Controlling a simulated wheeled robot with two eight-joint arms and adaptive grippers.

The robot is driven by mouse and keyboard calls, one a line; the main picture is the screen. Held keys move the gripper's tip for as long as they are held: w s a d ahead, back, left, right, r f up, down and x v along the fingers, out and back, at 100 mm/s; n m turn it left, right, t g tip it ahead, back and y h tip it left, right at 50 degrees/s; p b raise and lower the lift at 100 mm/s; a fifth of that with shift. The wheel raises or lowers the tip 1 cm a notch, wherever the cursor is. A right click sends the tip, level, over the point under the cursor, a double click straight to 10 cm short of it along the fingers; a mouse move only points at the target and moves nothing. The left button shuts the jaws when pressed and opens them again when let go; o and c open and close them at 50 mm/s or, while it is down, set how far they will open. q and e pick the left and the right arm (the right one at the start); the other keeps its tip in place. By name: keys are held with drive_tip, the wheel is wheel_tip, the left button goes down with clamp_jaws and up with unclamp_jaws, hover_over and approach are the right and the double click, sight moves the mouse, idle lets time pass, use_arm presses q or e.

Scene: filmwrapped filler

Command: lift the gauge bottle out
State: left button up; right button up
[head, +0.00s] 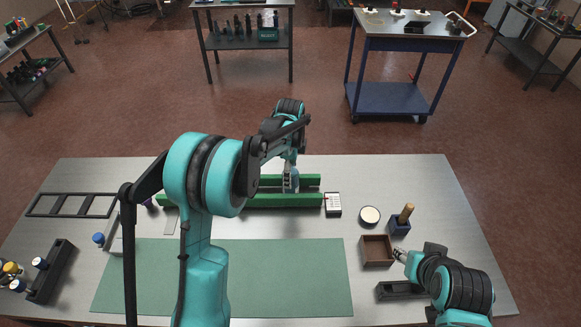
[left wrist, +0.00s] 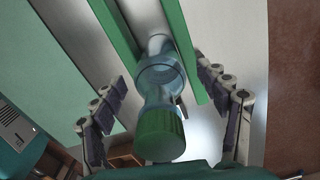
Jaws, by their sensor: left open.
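The gauge bottle, clear bluish with a ribbed green cap (left wrist: 160,135), shows in the left wrist view. Its body (left wrist: 160,75) lies in line with the gap between two green rails (head: 270,200). My left gripper (left wrist: 162,82) is open, with one finger on each side of the bottle and visible gaps to it. In the head view my left gripper (head: 291,182) is over the rails and mostly hides the bottle. My right gripper (head: 399,255) is at the right, by a brown open box (head: 363,250); its jaws are too small to read.
A white-faced box (head: 333,204) stands at the rails' right end. A round tin (head: 370,215) and a blue block with a wooden peg (head: 399,227) are further right. A black rack (head: 50,271) with bottles is at left. The green mat (head: 285,275) is clear.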

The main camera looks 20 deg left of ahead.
use_arm(q)
drive_tip(key=c, duration=1.5)
drive_tip(key=shift+r+p, duration=0.65)
drive_tip(key=shift+r, duration=0.35)
wheel_tip(320, 180, up, 18)
drive_tip(key=p, duration=1.1)
drive_tip(key=shift+f, duration=0.15)
idle(2.1)
